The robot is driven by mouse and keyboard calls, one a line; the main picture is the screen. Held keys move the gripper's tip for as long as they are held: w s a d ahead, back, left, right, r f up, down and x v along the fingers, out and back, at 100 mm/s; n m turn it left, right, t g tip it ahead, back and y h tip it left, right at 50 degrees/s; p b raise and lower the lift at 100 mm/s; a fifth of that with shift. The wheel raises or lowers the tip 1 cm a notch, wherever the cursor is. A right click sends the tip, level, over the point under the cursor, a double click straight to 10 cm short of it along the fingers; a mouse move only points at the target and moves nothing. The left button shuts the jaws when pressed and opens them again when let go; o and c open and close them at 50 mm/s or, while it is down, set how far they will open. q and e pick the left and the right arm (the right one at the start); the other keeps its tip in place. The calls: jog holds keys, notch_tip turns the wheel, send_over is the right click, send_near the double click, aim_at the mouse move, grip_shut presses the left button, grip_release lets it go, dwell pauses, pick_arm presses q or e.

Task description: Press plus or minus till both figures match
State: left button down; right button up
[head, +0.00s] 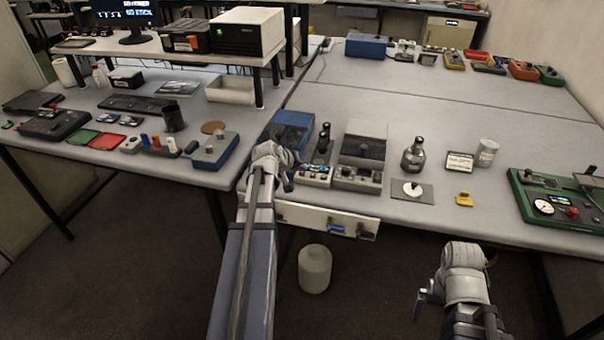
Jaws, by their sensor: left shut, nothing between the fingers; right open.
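A small pale box with a lit bluish display (313,168) and a row of small buttons stands at the front edge of the right table. Its figures and the plus and minus marks are too small to read. My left gripper (289,184) is shut and empty, just left of this box and close to it. I cannot tell whether it touches the box. My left wrist hides part of the area to the left of the display. My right gripper (424,302) is open and empty, low in front of the table edge, away from the box.
A grey device with knobs (356,179) stands right of the display box, and a blue box (291,131) behind. The table's middle is clear.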

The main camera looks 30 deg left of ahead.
pick_arm(q)
jog(key=shift+f+b, duration=0.4)
jog(key=shift+r, duration=0.1)
dwell(0.5)
jog(key=shift+r+p, duration=0.7)
jog(key=shift+p, duration=0.15)
notch_tip(320, 180, up, 5)
jog(key=p, duration=0.5)
dwell(2.2)
notch_tip(320, 180, up, 4)
jog(key=p, duration=0.3)
jog(key=shift+p, duration=0.4)
jog(key=shift+f, duration=0.15)
